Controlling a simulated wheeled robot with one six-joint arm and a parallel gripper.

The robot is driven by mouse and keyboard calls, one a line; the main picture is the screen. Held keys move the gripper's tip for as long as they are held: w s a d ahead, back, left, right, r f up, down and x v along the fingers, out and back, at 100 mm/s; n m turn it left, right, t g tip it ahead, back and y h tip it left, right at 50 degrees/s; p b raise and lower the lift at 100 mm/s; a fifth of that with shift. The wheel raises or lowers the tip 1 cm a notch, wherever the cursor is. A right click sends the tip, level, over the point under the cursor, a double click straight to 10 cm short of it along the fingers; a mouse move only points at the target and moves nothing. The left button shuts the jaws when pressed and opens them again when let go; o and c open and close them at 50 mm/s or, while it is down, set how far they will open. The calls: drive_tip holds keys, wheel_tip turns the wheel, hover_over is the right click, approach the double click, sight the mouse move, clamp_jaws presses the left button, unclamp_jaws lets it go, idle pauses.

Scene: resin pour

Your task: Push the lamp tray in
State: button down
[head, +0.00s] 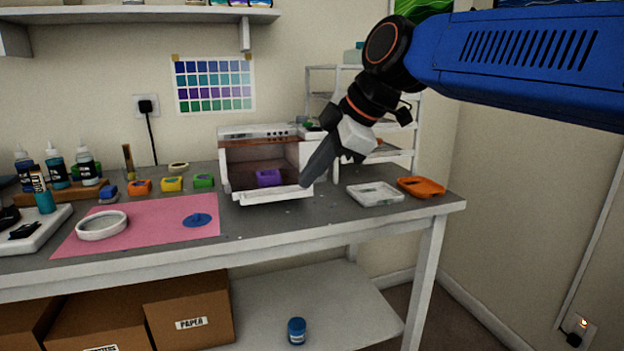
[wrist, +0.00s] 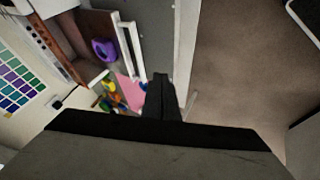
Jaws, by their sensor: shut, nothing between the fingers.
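The lamp (head: 262,132) is a white box with a brown top strip and an open front, standing on the grey workbench. Its white tray (head: 272,196) sticks out at the front, with a purple mould (head: 269,178) standing at the opening. In the wrist view the tray's front (wrist: 136,50) shows as white bars, with the purple mould (wrist: 104,50) behind. My gripper (head: 306,183) is shut and empty, pointing down-left near the right end of the tray's front. It also shows in the wrist view (wrist: 160,80). I cannot tell whether it touches the tray.
A white tray (head: 376,194) and an orange tray (head: 421,187) lie right of the lamp. A pink mat (head: 150,226) with a white ring (head: 102,225) and blue disc lies left. A white rack (head: 400,135) stands behind my arm. The bench front edge is clear.

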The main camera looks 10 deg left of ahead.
sight(273, 171)
drive_tip(key=x, duration=0.3)
drive_tip(key=w+x, duration=0.1)
drive_tip(key=x, duration=0.6)
drive_tip(key=shift+w+a+r, duration=0.25)
drive_tip(key=shift+w+r, duration=0.05)
drive_tip(key=shift+r, duration=0.15)
drive_tip(key=shift+w+a, duration=0.45)
drive_tip(key=shift+w, duration=0.3)
drive_tip(key=w+a, duration=0.2)
drive_tip(key=w, duration=0.2)
drive_tip(key=w+a, duration=0.2)
drive_tip(key=w, duration=0.1)
drive_tip(key=w+a, duration=0.3)
drive_tip(key=w, duration=0.1)
drive_tip(key=shift+w, duration=0.35)
drive_tip(key=shift+w+a+r, duration=0.1)
drive_tip(key=shift+r, duration=0.05)
